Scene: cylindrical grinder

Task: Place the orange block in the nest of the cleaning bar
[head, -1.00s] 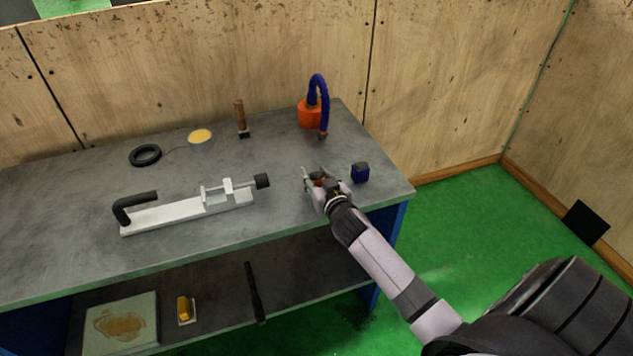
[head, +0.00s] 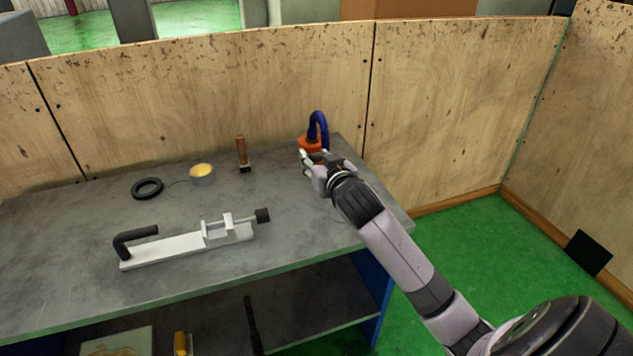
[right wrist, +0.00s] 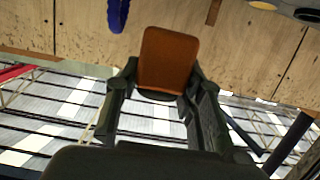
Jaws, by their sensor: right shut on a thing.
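The orange block (right wrist: 168,60) is between the fingers of my right gripper (right wrist: 158,88) in the right wrist view; the gripper is shut on it. In the head view my right gripper (head: 308,165) is raised over the right end of the bench, in front of the orange-based blue hose; the block is hard to make out there. The white bar (head: 165,250) with a black bent handle and a clamp-like end, which looks like the cleaning bar, lies on the bench to the left, apart from the gripper. I cannot make out its nest clearly. My left gripper is not in view.
Bench surface between bar and gripper is clear. A wooden wall stands behind.

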